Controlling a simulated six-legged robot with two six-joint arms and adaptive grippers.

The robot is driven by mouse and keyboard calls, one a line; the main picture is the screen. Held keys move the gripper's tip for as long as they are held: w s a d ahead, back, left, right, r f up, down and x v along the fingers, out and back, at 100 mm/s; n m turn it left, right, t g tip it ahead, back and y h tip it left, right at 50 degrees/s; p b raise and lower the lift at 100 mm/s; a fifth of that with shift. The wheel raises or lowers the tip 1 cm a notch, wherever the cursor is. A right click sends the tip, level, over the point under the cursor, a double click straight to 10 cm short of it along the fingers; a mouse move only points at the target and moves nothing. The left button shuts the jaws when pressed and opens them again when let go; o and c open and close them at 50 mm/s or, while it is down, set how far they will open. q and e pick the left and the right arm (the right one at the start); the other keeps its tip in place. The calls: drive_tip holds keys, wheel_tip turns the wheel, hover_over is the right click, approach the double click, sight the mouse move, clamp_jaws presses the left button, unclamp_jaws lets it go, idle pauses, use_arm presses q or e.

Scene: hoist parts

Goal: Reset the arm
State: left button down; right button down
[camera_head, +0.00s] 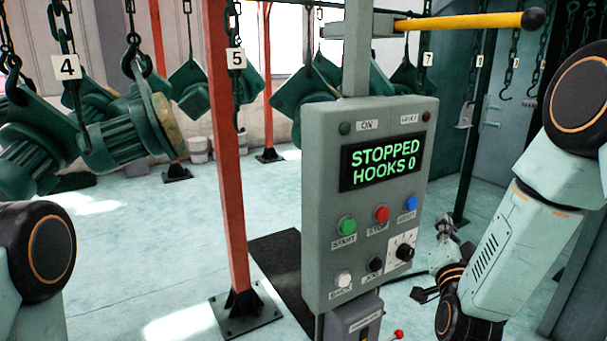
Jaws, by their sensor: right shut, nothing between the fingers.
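My right arm comes in from the right edge and bends down beside the control box. The grey control box (322,215) stands in the middle. Its display (381,161) reads "STOPPED HOOKS 0". Below are green (346,226), red (382,214) and blue (411,203) buttons and a black knob (405,252).
Green hoist parts (125,130) hang from chain hooks at the left and behind the box. Numbered tags include 4 (67,67) and 5 (236,58). An orange post (225,150) stands left of the box. A yellow bar (460,23) juts above it. Pale floor lies open at left.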

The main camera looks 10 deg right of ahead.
drive_tip(key=s+a+f+n+g+y+b, duration=0.2)
drive_tip(key=s+a+f+g, duration=0.15)
drive_tip(key=f, duration=0.55)
drive_tip(key=s+a+f+n+g+y+b, duration=0.2)
drive_tip(key=s+f+n, duration=0.15)
drive_tip(key=f, duration=0.55)
drive_tip(key=s+a+f+n+g+y+b, duration=0.2)
drive_tip(key=s+a+f+g, duration=0.15)
drive_tip(key=f, duration=0.55)
drive_tip(key=s+a+f+n+g+y+b, duration=0.1)
drive_tip(key=s+a+f+n+g+b, duration=0.2)
drive_tip(key=s+f+g+b, duration=0.5)
drive_tip(key=s+a+f+b, duration=0.1)
drive_tip(key=s+f+b, duration=0.6)
drive_tip(key=s+f, duration=1.1)
drive_tip(key=shift+s+f+n+g+y, duration=0.3)
drive_tip(key=shift+s+f+n+g, duration=0.1)
drive_tip(key=shift+s, duration=0.45)
drive_tip(key=shift+a, duration=0.15)
